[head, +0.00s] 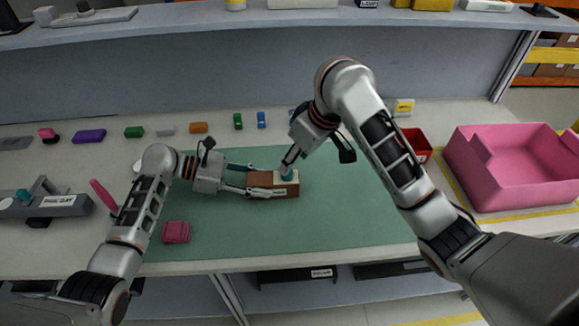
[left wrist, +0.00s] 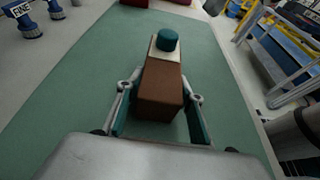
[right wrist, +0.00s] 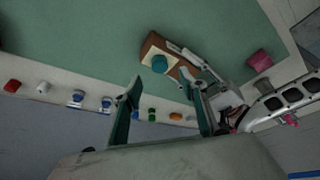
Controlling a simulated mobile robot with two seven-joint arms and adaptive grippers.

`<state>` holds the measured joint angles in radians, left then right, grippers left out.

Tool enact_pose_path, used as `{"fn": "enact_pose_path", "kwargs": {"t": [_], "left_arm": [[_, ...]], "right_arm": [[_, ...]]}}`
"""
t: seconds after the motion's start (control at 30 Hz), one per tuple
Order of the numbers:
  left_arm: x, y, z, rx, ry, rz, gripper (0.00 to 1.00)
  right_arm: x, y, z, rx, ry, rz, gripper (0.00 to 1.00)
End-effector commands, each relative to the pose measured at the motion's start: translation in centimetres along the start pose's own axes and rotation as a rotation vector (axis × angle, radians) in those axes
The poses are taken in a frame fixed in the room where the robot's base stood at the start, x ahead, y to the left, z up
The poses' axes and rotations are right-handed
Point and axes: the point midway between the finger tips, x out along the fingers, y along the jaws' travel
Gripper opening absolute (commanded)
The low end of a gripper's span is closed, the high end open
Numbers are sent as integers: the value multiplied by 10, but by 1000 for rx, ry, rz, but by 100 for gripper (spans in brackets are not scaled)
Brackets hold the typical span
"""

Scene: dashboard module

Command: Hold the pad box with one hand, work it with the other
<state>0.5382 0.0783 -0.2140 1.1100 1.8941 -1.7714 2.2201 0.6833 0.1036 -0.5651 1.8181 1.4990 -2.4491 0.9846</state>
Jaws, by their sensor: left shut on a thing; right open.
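The pad box is a brown block with a cream plate and a round teal pad on top. It lies on the green mat (head: 330,220) in the head view (head: 262,180). My left gripper (head: 254,181) is shut on its brown end from the left, one finger on each side; the left wrist view shows the box (left wrist: 163,88) between the fingers. My right gripper (head: 289,163) is above the teal pad (head: 287,175). In the right wrist view its fingers (right wrist: 166,93) are apart and empty, with the teal pad (right wrist: 160,64) beyond them. I cannot tell whether a fingertip touches the pad.
A pink bin (head: 515,195) and a small red bin (head: 416,148) stand at the right. A maroon block (head: 176,232) lies on the mat's front left. A grey device (head: 45,204) stands at far left. Several small coloured pieces line the back. The front right mat is clear.

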Motion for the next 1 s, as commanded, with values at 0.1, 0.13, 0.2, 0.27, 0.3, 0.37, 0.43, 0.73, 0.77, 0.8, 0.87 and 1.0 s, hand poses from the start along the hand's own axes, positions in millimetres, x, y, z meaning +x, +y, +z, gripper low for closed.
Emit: {"fn": "enact_pose_path", "kwargs": {"t": [0.1, 0.13, 0.2, 0.27, 0.3, 0.37, 0.43, 0.73, 0.77, 0.8, 0.87, 1.0], "left_arm": [[0, 0, 0, 0, 0, 0, 2], [0, 0, 0, 0, 0, 0, 2], [0, 0, 0, 0, 0, 0, 2], [0, 0, 0, 0, 0, 0, 2], [0, 0, 0, 0, 0, 0, 2], [0, 0, 0, 0, 0, 0, 2], [0, 0, 0, 0, 0, 0, 2], [0, 0, 0, 0, 0, 0, 2], [0, 0, 0, 0, 0, 0, 2], [0, 0, 0, 0, 0, 0, 2], [0, 0, 0, 0, 0, 0, 2], [0, 0, 0, 0, 0, 0, 2]], "right_arm": [[20, -1, 1, 4, -3, -3, 42], [25, -1, 1, 3, -3, -3, 42], [35, 0, 0, 2, -2, -2, 42], [43, 0, 0, 1, -2, -2, 42], [47, 0, 0, 2, -2, 0, 42], [52, 0, 0, 1, -1, 0, 42], [57, 0, 0, 0, 0, 0, 42], [61, 0, 0, -1, 1, 1, 42], [61, 0, 0, -1, 1, 1, 42], [61, 0, 0, -1, 1, 1, 42], [61, 0, 0, -1, 1, 1, 27], [61, 0, 0, -1, 1, 1, 2]]}}
